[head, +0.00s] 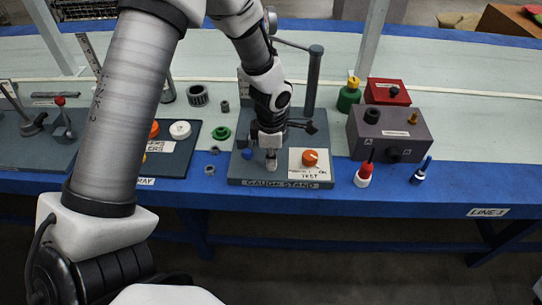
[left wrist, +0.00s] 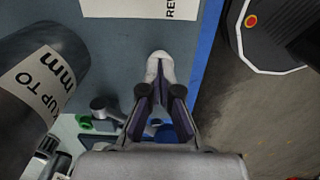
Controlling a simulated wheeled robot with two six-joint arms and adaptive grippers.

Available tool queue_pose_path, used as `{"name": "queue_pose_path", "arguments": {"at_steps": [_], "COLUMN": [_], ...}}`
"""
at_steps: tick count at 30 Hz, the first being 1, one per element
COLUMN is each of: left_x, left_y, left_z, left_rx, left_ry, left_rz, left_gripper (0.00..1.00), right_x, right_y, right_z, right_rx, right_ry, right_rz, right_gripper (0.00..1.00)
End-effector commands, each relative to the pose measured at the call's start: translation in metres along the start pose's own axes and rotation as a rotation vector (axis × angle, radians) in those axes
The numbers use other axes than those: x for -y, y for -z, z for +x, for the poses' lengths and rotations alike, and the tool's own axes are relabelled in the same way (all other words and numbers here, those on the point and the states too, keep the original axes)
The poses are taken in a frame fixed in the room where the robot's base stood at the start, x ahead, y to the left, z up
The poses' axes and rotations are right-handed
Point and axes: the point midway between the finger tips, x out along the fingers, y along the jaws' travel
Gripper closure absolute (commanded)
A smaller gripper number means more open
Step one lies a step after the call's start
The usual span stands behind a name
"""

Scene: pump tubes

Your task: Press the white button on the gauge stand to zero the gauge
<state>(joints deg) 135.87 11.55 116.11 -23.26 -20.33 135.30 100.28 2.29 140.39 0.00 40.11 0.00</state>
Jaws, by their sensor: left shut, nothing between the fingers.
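The gauge stand (head: 240,170) is a dark grey base at the table's front edge, with its name on the front. My left gripper (head: 271,160) points down over the middle of the stand, fingers shut and empty. In the left wrist view the closed fingers (left wrist: 160,75) meet near the grey base (left wrist: 110,75). A pale rounded end shows at the fingertips; I cannot tell whether any of it is the white button or whether they touch it. The button is not clearly seen elsewhere. My right gripper is not in view.
On the stand, an orange knob (head: 310,157) on a white plate is right of the gripper, and a blue knob (head: 247,154) is left. A dark post (head: 314,80) stands behind. A grey box (head: 385,135) and red-capped bottle (head: 363,175) are to the right.

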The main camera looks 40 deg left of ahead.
Motion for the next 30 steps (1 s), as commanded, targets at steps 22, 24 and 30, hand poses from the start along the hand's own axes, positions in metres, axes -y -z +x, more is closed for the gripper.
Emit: {"name": "queue_pose_path", "arguments": {"at_steps": [22, 24, 30], "left_x": [0.0066, 0.0067, 0.0056], "left_y": [0.0034, 0.0035, 0.002], "left_z": [0.0092, 0.0092, 0.0006], "left_rx": [-0.009, -0.009, -0.009], "left_ry": [0.019, 0.02, 0.018], "left_rz": [-0.001, -0.001, 0.001], "left_gripper": [1.0, 1.0, 1.0], "right_x": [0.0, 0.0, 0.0], "right_y": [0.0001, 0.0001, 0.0], "right_z": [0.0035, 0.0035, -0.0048], "right_rx": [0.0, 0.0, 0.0], "right_ry": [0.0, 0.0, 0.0], "right_rz": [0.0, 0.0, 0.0], "right_gripper": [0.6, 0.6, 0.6]}}
